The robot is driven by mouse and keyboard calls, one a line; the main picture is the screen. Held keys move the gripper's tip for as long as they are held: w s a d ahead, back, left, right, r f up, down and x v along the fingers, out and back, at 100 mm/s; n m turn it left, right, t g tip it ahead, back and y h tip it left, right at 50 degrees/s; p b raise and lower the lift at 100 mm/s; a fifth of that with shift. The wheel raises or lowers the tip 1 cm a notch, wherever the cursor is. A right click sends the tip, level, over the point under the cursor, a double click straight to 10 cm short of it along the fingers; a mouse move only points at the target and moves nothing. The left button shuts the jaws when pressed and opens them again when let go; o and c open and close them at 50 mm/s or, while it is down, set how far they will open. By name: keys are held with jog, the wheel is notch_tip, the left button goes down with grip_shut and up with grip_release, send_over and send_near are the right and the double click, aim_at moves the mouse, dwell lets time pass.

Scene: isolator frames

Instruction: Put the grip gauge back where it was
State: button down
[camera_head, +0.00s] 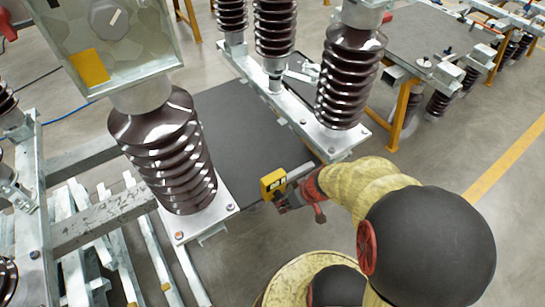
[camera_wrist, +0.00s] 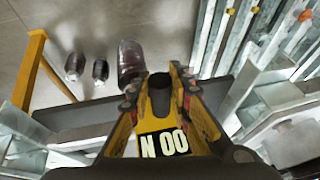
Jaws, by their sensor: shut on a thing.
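The grip gauge (camera_head: 273,183) is a small yellow block with a dark window, seen in the head view near the front edge of the dark worktop. My gripper (camera_head: 287,197) is shut on it and holds it at the worktop's near right corner. I cannot tell whether the gauge touches the worktop.
The dark worktop (camera_head: 240,120) is largely bare in the middle. A ribbed brown insulator (camera_head: 172,155) stands left of it, and another (camera_head: 350,80) stands on a pale steel beam (camera_head: 298,120) behind. Steel bars (camera_head: 100,220) lie at lower left. A second dark table (camera_head: 425,40) stands at upper right.

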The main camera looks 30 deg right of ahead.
jog(key=w+d, duration=0.2)
jog(key=w, duration=0.2)
jog(key=w+d+b, duration=0.1)
jog(key=w+d, duration=0.2)
jog(key=w, duration=0.1)
jog(key=w+d+b, duration=0.1)
jog(key=w+d, duration=0.2)
jog(key=w, duration=0.2)
jog(key=shift+w+f, duration=0.1)
jog(key=shift+f, duration=0.05)
jog(key=shift+w+d+b, duration=0.25)
jog(key=shift+w+d, duration=0.05)
jog(key=shift+w, duration=0.3)
jog(key=shift+w+d+b, duration=0.25)
jog(key=shift+w+d, duration=0.05)
jog(key=shift+w, duration=0.25)
jog(key=shift+f+b, duration=0.3)
jog(key=shift+f, duration=0.4)
jog(key=shift+s+f, duration=0.1)
jog(key=c, duration=1.6)
grip_release()
jog(key=shift+c, duration=0.2)
